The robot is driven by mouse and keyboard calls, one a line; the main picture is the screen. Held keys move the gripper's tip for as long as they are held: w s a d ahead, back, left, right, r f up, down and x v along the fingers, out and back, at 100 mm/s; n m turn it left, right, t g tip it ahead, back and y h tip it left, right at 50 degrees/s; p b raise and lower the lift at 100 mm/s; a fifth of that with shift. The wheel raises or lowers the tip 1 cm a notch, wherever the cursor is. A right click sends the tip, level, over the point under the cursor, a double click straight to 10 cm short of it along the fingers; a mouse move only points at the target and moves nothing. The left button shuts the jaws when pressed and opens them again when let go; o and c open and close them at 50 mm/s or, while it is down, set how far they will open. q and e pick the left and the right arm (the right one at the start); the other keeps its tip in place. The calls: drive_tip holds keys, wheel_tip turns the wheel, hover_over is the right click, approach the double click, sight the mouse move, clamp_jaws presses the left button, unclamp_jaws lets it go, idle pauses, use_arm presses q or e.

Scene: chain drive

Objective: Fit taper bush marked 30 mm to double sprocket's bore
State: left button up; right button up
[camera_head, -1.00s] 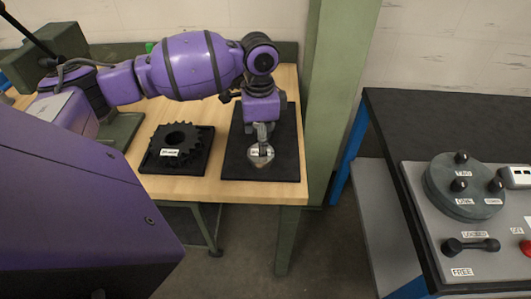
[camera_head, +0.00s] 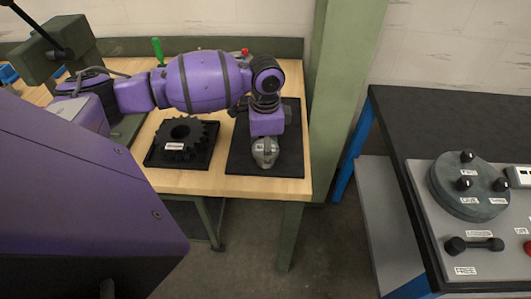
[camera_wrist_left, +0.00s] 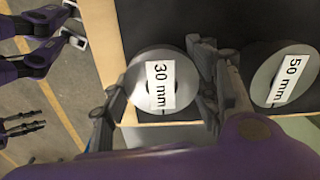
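The 30 mm taper bush (camera_wrist_left: 150,84) is a grey disc with a white label, on the black mat (camera_head: 290,165). My left gripper (camera_head: 264,152) is low over the mat's front part. In the left wrist view its two fingers (camera_wrist_left: 158,97) stand on either side of this bush; no firm grip shows. The 50 mm bush (camera_wrist_left: 268,72) lies just beyond the right-hand finger; my arm hides it in the head view. The double sprocket (camera_head: 190,134) lies flat on a black tray (camera_head: 160,162), its dark bore facing up.
The wooden bench (camera_head: 230,187) ends just right of the mat, beside a green post (camera_head: 345,100). A green-handled tool (camera_head: 157,50) stands at the back. To the right, across a floor gap, a second bench carries a round grey fixture (camera_head: 468,188) with knobs and a lever (camera_head: 474,245).

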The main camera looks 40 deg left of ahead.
use_arm(q)
drive_tip(key=c, duration=0.7)
drive_tip(key=shift+c, duration=0.2)
drive_tip(key=shift+r, duration=0.1)
